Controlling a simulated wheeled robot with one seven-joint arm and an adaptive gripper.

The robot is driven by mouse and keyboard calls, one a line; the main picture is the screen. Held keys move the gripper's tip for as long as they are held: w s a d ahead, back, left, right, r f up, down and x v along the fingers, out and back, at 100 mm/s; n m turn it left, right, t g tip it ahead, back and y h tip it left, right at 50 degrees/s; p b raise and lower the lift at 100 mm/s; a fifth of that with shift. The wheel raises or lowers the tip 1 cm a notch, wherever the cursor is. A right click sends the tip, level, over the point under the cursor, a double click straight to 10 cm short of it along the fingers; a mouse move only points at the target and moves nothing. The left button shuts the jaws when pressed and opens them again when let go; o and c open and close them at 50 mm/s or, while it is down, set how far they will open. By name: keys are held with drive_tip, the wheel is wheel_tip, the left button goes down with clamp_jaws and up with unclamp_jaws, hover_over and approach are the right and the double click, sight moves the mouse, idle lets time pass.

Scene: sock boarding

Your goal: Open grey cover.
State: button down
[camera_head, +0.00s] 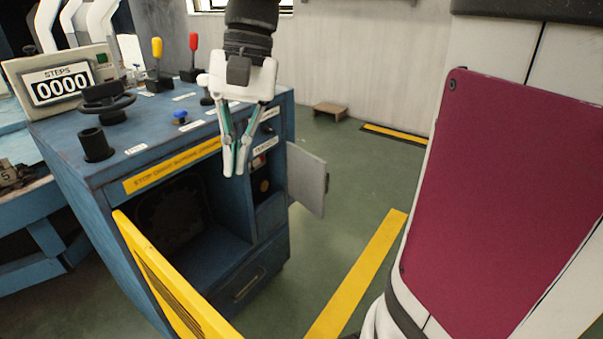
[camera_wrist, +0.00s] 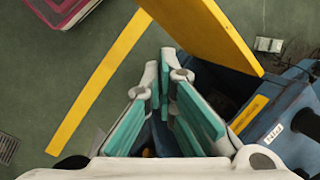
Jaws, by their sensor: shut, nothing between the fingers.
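The grey cover (camera_head: 307,180) is a small flat door on the right side of the blue machine cabinet (camera_head: 80,178). It is swung outward, away from a narrow compartment (camera_head: 262,186) with small dark and coloured parts inside. My gripper (camera_head: 234,173) points down in front of this compartment, to the left of the cover and apart from it. Its fingers are shut and hold nothing. In the wrist view my gripper (camera_wrist: 165,65) shows teal finger pads, and I cannot make out the grey cover there.
A yellow panel (camera_head: 165,275) hangs open at the cabinet front, and also shows in the wrist view (camera_wrist: 205,30). Levers, a handwheel (camera_head: 106,98) and a counter reading 0000 (camera_head: 62,85) stand on top.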

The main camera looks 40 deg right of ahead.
sight(312, 175)
drive_tip(key=s+a+f+n+t+h, duration=0.15)
drive_tip(key=s+f+n, duration=0.25)
drive_tip(key=s, duration=0.6)
drive_tip(key=s+f+n+g+h, duration=0.15)
drive_tip(key=s+f+n, duration=0.25)
drive_tip(key=s, duration=0.6)
drive_tip(key=w+d+r+n+h+p, duration=0.3)
drive_tip(key=w+d+n+p, duration=0.35)
drive_tip(key=w, duration=0.65)
drive_tip(key=w+d+r+n+h+p, duration=0.3)
drive_tip(key=w+d+p, duration=0.65)
drive_tip(key=w, duration=0.35)
drive_tip(key=shift+w+d+f+n+y+p, duration=0.2)
drive_tip(key=shift+w+d+f+n+p, duration=1)
drive_tip(key=shift+d+f, duration=1.75)
drive_tip(key=shift+w+d+f+n+y+p, duration=0.2)
drive_tip(key=shift+w+d+f+n+p, duration=1.35)
drive_tip(key=shift+f, duration=2.5)
drive_tip(key=shift+w+d+f+n+y+p, duration=0.2)
drive_tip(key=shift+w+d+f+n+p, duration=0.6)
drive_tip(key=shift+d+f, duration=2.3)
